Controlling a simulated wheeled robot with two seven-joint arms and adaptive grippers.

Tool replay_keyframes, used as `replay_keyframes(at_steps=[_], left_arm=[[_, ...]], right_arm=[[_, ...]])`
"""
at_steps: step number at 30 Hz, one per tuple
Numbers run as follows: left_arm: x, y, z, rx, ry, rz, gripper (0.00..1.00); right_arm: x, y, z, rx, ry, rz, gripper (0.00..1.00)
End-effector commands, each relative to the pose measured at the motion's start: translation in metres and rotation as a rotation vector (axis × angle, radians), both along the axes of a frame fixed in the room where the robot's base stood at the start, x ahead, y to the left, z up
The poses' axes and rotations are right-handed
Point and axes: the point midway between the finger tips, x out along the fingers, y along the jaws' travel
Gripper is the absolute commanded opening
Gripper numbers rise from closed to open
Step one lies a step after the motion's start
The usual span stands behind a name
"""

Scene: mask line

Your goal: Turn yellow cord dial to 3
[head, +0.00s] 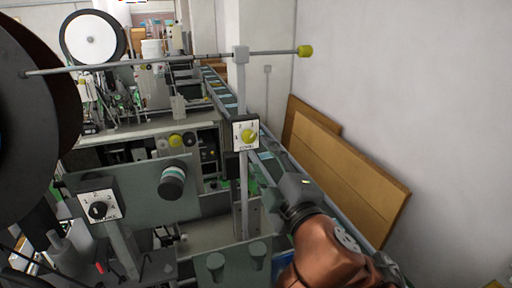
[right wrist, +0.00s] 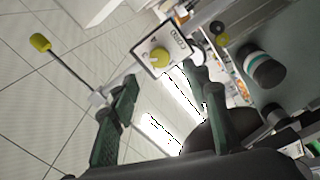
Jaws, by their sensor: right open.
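The yellow dial (head: 249,136) is a round knob on a small white plate with numbers, fixed to a grey upright post. It also shows in the right wrist view (right wrist: 160,58), beyond the fingertips. The numbers are too small to read its setting surely. My right gripper (head: 272,182) is below and to the right of the dial in the head view. In the right wrist view its dark green fingers (right wrist: 163,76) are spread apart, with nothing between them, and the dial is apart from them. My left gripper is not in view.
A second plate with a black dial (head: 98,209) is at the lower left. A knob with a teal band (head: 172,182) sticks out nearby. A yellow-tipped rod (head: 305,51) crosses above the yellow dial. Brown boards (head: 350,180) lean on the right wall.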

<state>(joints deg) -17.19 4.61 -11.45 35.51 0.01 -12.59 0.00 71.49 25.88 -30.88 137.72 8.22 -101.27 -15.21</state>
Motion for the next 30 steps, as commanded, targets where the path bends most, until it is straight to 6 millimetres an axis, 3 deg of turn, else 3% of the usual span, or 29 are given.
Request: replay_keyframes(at_steps=[7,20,23,25,30], left_arm=[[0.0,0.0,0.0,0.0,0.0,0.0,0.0],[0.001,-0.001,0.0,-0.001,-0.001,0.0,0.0],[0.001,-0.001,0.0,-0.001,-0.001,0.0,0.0],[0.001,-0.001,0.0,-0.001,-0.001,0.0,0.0],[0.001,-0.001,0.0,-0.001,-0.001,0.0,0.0]], right_arm=[[-0.028,-0.009,-0.001,0.0,-0.001,0.0,0.43],[-0.029,-0.012,-0.005,0.003,0.009,-0.002,0.43],[-0.018,-0.018,-0.025,0.025,0.054,-0.01,0.43],[-0.006,-0.028,-0.05,0.055,0.11,-0.02,0.43],[0.024,-0.061,-0.14,0.166,0.299,-0.069,0.43]])
